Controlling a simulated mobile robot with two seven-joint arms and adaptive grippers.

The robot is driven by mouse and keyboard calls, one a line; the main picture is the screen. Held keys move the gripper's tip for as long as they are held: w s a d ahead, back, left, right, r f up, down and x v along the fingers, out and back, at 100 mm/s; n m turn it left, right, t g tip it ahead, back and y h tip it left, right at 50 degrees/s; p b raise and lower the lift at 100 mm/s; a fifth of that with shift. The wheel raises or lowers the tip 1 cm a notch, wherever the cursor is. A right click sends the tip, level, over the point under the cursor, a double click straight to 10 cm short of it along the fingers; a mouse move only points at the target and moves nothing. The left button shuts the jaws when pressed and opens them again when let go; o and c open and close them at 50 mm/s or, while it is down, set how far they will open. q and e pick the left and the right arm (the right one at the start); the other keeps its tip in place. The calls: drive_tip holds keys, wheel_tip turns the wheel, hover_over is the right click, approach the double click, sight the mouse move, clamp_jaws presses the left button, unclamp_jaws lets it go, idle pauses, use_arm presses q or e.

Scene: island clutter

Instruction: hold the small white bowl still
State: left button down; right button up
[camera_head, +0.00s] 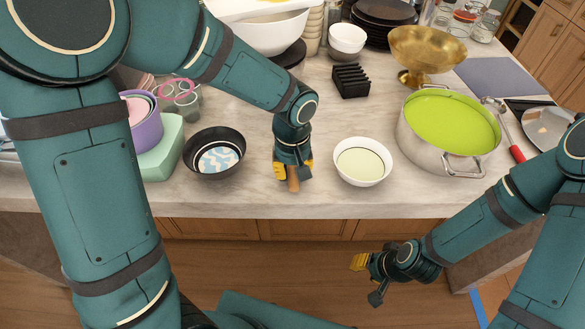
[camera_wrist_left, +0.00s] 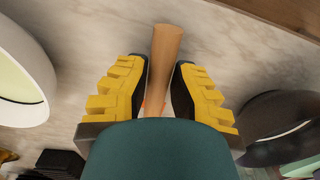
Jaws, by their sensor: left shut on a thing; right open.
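A small white bowl (camera_head: 362,174) with pale green contents stands upright on the counter, right of my left gripper; its rim also shows at the left of the left wrist view (camera_wrist_left: 40,75). My left gripper (camera_head: 293,174) is shut on a wooden handle (camera_wrist_left: 165,52) and points down at the counter, apart from the bowl. The far end of the handled thing is hidden by the gripper. My right gripper (camera_head: 367,280) is open and empty, lower than the counter top and in front of its edge, not touching the bowl.
A black bowl (camera_head: 213,172) stands left of my left gripper. A large steel pot (camera_head: 433,158) with bright green contents is right of the white bowl. A black rack (camera_head: 351,80), brass bowl (camera_head: 427,70) and stacked white bowls (camera_head: 347,40) stand behind.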

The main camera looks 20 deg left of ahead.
use_arm(q)
drive_tip(key=shift+f+b, duration=0.3)
drive_tip(key=shift+f, duration=0.1)
drive_tip(key=c, duration=0.9)
unclamp_jaws()
drive_tip(key=shift+r+p, duration=2.2)
drive_tip(key=shift+r, duration=0.85)
